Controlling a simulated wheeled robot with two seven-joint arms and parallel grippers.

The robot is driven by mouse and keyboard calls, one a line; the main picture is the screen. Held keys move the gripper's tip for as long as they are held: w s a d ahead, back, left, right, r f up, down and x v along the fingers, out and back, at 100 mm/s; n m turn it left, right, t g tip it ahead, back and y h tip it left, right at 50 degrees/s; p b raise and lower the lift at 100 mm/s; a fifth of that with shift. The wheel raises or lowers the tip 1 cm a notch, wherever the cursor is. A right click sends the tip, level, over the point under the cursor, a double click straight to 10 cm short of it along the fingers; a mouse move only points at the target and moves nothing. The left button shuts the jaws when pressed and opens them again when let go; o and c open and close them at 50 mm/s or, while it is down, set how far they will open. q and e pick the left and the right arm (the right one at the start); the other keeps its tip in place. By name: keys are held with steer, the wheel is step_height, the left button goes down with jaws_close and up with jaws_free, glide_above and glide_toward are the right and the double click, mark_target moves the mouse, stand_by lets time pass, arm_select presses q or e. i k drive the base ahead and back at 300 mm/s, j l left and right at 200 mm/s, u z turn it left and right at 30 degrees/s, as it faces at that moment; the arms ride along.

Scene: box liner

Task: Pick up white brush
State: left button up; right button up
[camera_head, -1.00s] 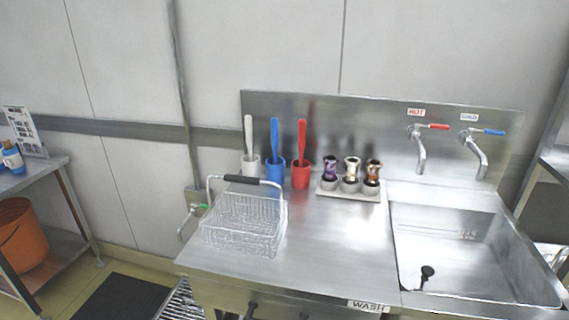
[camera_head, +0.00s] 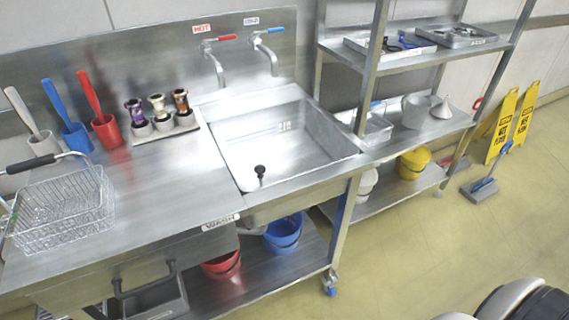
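The white brush (camera_head: 21,110) stands in a white-grey cup (camera_head: 41,143) at the left end of the steel counter, its handle leaning up and to the left. A blue brush (camera_head: 55,101) in a blue cup and a red brush (camera_head: 89,94) in a red cup stand to its right. The heads of the brushes are hidden in the cups. Neither of my grippers shows in the head view.
A wire basket (camera_head: 62,212) with a raised black handle (camera_head: 31,163) stands in front of the white cup. A tray with several small colored items (camera_head: 160,123) and a sink (camera_head: 280,145) lie to the right. The counter's middle (camera_head: 160,175) is clear.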

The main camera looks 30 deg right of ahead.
mark_target(13, 97)
steer(key=j+z, duration=0.4)
steer(key=i+j+z, duration=0.1)
steer(key=z, duration=0.3)
steer(key=j+z, duration=0.4)
steer(key=k+l, duration=0.05)
